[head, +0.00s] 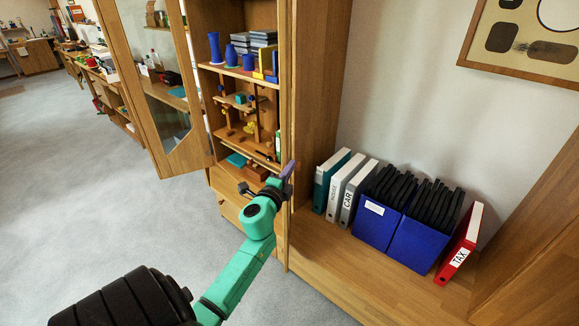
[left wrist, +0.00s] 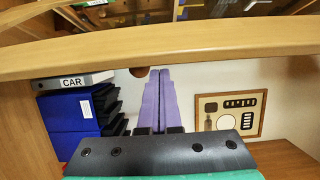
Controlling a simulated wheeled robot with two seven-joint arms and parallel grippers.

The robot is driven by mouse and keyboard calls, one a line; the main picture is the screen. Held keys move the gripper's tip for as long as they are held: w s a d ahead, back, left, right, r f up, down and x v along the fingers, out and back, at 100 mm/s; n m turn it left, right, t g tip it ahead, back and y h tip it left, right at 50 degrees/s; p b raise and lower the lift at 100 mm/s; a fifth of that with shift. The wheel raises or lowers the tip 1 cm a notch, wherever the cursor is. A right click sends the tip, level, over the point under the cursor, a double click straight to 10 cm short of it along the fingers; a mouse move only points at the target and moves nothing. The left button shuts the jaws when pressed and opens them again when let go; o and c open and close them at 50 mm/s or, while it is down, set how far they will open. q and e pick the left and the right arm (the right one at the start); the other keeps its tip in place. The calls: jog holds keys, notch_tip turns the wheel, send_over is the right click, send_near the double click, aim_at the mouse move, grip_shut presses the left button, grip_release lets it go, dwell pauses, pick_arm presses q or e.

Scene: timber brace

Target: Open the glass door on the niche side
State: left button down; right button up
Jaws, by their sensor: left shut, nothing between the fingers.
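The glass door on the niche side (head: 284,225) shows as a narrow wooden strip, nearly edge-on, at the right of the cabinet opening. It appears to stand out from the cabinet; its exact angle is hard to tell. My left gripper (head: 289,168) is at this strip with its purple fingers shut and empty. In the left wrist view the fingers (left wrist: 159,72) point at a long wooden frame bar (left wrist: 230,50) of the door, beside a small round brown knob (left wrist: 139,71). I cannot tell whether they touch it. My right gripper is not in view.
The other glass door (head: 155,85) stands wide open at the left. Shelves hold blue vases (head: 215,47) and wooden toys. The niche bench (head: 350,265) carries binders (head: 333,180), blue file boxes (head: 375,220) and a red TAX binder (head: 460,245). Grey floor (head: 80,190) is clear at the left.

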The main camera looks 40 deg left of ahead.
pick_arm(q)
jog(key=shift+a+f, duration=0.15)
jog(key=shift+a, duration=0.1)
